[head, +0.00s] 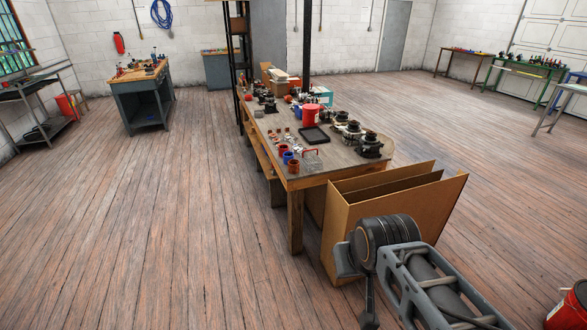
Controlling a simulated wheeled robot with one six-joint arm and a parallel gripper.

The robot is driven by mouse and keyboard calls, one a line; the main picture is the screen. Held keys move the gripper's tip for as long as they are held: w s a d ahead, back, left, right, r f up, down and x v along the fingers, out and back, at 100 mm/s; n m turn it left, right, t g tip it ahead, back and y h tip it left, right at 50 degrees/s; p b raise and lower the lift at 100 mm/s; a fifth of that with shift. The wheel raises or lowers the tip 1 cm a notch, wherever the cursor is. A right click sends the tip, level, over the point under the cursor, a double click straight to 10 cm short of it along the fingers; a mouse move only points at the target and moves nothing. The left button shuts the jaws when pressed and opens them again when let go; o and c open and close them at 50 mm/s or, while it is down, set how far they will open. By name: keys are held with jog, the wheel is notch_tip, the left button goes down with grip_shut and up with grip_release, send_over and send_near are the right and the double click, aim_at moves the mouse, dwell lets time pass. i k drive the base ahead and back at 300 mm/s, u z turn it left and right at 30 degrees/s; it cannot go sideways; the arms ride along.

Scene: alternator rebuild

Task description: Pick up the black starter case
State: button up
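Several dark, rounded machine parts stand along the right side of the long wooden workbench (337,166). The nearest dark part (371,145) is close to the bench's right edge, with another dark part (352,130) just behind it. I cannot tell which of the dark items, if any, is the black starter case. My arm enters at the bottom right. Its end, with my gripper (362,295), is low in front of the cardboard box, apart from the bench. The fingers are too unclear to tell whether they are open, and I see nothing held.
An open cardboard box (390,205) stands at the bench's near right end. The bench also holds a black tray (315,136), a red container (311,115) and small coloured cups. A red bucket (570,308) is at the lower right. The wooden floor on the left is clear.

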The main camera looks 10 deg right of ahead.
aim_at(294, 167)
jog(key=u, duration=0.8)
jog(key=i, duration=2.95)
jog(key=z, duration=1.85)
